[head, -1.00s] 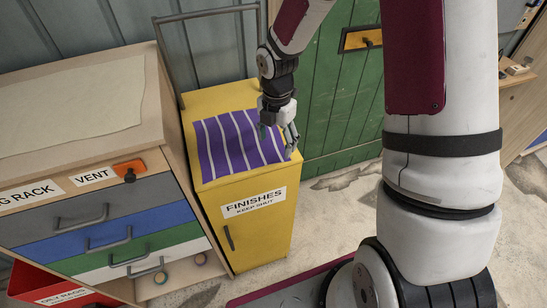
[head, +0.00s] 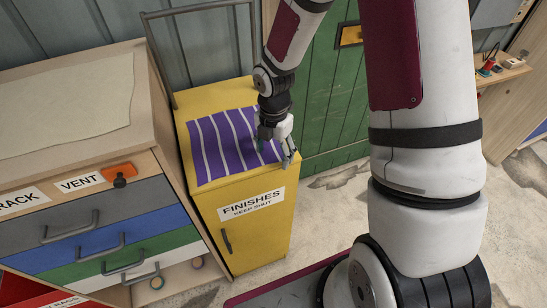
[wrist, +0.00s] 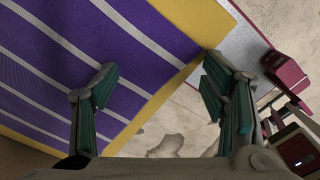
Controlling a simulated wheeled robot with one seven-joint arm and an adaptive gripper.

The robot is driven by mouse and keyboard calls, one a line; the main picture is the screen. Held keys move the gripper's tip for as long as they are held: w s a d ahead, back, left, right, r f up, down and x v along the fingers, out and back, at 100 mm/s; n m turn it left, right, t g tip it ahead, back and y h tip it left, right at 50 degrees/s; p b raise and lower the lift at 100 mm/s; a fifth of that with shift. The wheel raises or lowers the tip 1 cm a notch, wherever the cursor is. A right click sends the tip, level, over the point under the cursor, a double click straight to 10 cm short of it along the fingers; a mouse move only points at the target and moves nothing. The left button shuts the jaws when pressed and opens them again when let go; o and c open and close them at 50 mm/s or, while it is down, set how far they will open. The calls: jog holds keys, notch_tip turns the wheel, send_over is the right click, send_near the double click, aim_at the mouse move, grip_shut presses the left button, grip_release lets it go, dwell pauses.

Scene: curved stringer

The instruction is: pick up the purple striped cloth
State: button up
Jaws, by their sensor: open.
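The purple cloth with white stripes (head: 222,146) lies flat on top of the yellow cabinet (head: 205,97). It also fills the upper left of the wrist view (wrist: 95,55). My gripper (head: 277,160) is at the cloth's right end, by the front right corner of the cabinet top. In the wrist view my gripper (wrist: 158,95) is open and empty. Its left finger is over the cloth, and its right finger is beyond the cabinet's edge, over the floor. Whether the fingertips touch the cloth I cannot tell.
A wooden drawer unit (head: 95,225) stands close to the left of the cabinet. A green door (head: 325,100) is behind to the right. A metal rail (head: 200,12) rises behind the cabinet. Bare floor (head: 330,200) lies to the cabinet's right.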

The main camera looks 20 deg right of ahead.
jog(key=shift+f, duration=0.25)
jog(key=shift+s, duration=0.15)
jog(key=c, duration=1.1)
jog(key=shift+f, duration=0.1)
jog(key=shift+c, duration=0.5)
jog(key=r+p, duration=0.4)
jog(key=r, duration=0.8)
jog(key=shift+w+r, duration=0.15)
jog(key=shift+w, duration=0.05)
grip_shut()
notch_tip(320, 180, up, 27)
jog(key=p, duration=0.2)
